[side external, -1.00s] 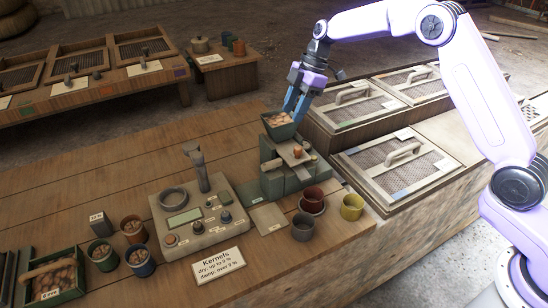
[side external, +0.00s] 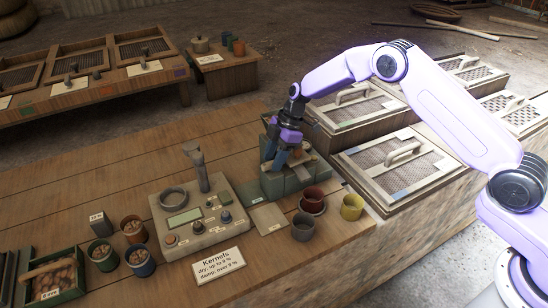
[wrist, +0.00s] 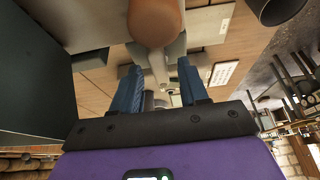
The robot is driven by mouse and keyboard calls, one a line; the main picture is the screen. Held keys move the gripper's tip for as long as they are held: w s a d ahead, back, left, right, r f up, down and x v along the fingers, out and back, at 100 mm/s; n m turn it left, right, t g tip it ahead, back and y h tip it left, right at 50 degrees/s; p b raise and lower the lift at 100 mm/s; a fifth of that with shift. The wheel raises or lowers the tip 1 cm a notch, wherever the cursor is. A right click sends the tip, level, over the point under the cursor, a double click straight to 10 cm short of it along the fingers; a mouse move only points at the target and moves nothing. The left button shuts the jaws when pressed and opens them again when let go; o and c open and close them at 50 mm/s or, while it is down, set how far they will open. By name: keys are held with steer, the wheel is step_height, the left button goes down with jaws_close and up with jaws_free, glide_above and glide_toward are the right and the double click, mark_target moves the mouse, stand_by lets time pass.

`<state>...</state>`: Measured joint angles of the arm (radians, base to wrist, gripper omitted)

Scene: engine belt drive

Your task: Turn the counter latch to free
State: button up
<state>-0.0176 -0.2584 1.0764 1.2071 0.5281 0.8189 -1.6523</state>
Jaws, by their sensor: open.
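The counter (side external: 290,183) is a green block-like device in the middle of the bench, with a pale top piece; my gripper covers much of its upper part. My gripper (side external: 274,163) is low over the counter, pointing down, its blue fingers apart. In the wrist view my gripper (wrist: 158,90) is open and empty. A rounded orange-brown knob (wrist: 155,22) shows just beyond the fingertips, over a pale narrow piece (wrist: 158,66); I cannot tell which is the latch or how it is turned. A dark green surface (wrist: 35,90) fills the left.
A grey meter (side external: 190,232) with a "Kernels" card (side external: 219,264) stands to the left. Red (side external: 312,198), yellow (side external: 352,207) and grey (side external: 303,227) cups stand in front. Mesh-lidded bins (side external: 385,165) lie right. The bench behind the meter is clear.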

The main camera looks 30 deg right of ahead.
steer(key=shift+f, duration=0.15)
steer(key=shift+c, duration=0.3)
jaws_close()
